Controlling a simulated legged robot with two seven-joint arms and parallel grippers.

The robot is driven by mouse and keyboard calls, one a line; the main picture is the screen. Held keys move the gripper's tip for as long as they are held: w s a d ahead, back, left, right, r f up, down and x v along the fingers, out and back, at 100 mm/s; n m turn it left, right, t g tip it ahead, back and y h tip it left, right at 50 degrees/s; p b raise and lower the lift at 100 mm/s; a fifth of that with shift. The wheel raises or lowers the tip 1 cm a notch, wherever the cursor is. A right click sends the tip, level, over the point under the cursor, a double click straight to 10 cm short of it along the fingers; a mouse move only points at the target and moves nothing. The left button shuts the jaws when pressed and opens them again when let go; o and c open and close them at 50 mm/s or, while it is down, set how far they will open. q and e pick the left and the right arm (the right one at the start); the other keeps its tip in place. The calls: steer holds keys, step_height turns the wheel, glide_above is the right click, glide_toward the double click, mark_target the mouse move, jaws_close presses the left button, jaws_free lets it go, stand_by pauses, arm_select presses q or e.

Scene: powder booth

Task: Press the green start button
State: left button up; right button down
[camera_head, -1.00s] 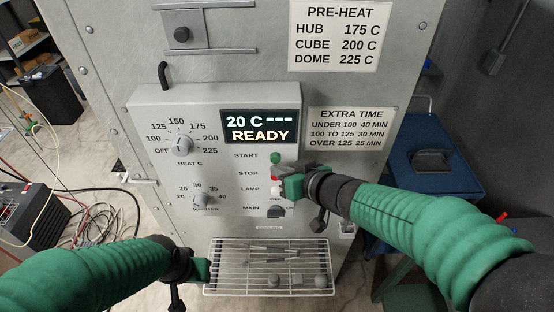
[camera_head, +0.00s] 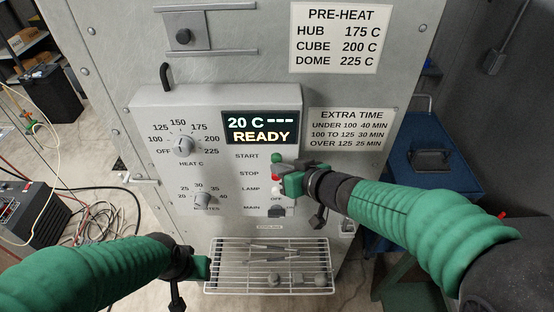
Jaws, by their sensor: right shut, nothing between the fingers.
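The green start button (camera_head: 276,158) sits at the right end of the START label on the grey control panel (camera_head: 215,168). The red stop button (camera_head: 276,175) is just below it, partly hidden by my gripper. My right gripper (camera_head: 279,167) is shut and empty, its tip at the lower edge of the green button; I cannot tell whether it touches. The display (camera_head: 261,127) reads 20 C and READY. My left gripper (camera_head: 200,268) is low, at the left edge of the wire rack, and its fingers are not clear.
The wire rack (camera_head: 225,290) below the panel holds several metal parts. Heat and minutes dials (camera_head: 183,144) are on the panel's left. A blue cart (camera_head: 440,165) stands at the right. Cables lie on the floor at the left.

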steer(key=shift+w+a, duration=0.2)
steer(key=shift+w+p, duration=0.25)
steer(key=shift+p, duration=0.1)
stand_by(0.4)
steer(key=shift+s, duration=0.15)
steer(key=shift+s+d, duration=0.1)
steer(key=shift+s, duration=0.65)
steer(key=s, duration=0.5)
steer(key=shift+b, duration=0.3)
stand_by(0.4)
